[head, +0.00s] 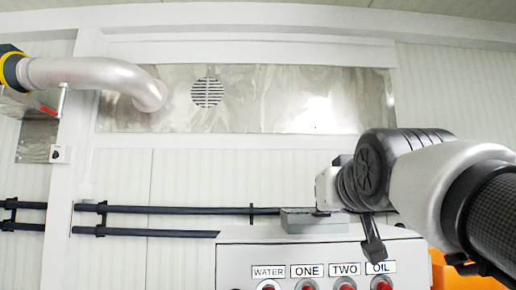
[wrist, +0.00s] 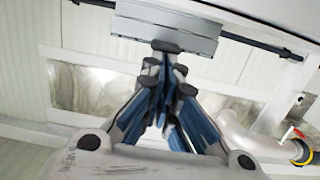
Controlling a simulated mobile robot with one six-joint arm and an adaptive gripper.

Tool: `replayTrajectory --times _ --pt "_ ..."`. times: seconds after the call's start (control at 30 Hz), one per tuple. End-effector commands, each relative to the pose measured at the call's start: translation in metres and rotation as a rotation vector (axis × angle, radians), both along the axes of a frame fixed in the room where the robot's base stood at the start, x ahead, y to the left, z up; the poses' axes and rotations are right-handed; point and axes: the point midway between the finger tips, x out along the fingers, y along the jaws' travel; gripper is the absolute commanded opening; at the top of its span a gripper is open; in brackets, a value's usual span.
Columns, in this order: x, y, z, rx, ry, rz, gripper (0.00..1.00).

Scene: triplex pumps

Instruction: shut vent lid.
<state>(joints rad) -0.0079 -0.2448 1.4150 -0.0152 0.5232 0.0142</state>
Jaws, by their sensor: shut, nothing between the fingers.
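My gripper (wrist: 165,50) is shut and empty; its blue-sided fingers come together in the wrist view. Their tips overlap the edge of a grey flat box-like piece (wrist: 132,23), which looks like the vent lid. I cannot tell whether they touch it. In the head view this grey piece (head: 300,222) sits on top of the control cabinet (head: 240,258), just below the end of my arm. Whether the lid is raised or flat is hard to tell. A round slotted vent (head: 208,92) shows on the metal wall panel.
The cabinet front has labelled knobs, WATER, ONE, TWO and OIL (head: 378,268). Dark pipes (head: 160,210) run along the wall behind. A thick silver pipe (head: 90,73) enters at the upper left. An orange object (head: 450,275) is partly behind my arm at the lower right.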

Motion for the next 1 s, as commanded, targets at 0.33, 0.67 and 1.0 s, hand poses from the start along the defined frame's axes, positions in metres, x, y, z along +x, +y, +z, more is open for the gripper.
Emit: replayTrajectory --times 0.33,0.67,1.0 --pt "0.006 0.000 0.012 0.000 0.030 0.000 0.00" --pt "-0.041 0.000 0.022 0.000 0.003 0.000 0.00" --pt "-0.086 0.000 0.007 0.000 0.001 0.000 0.00"
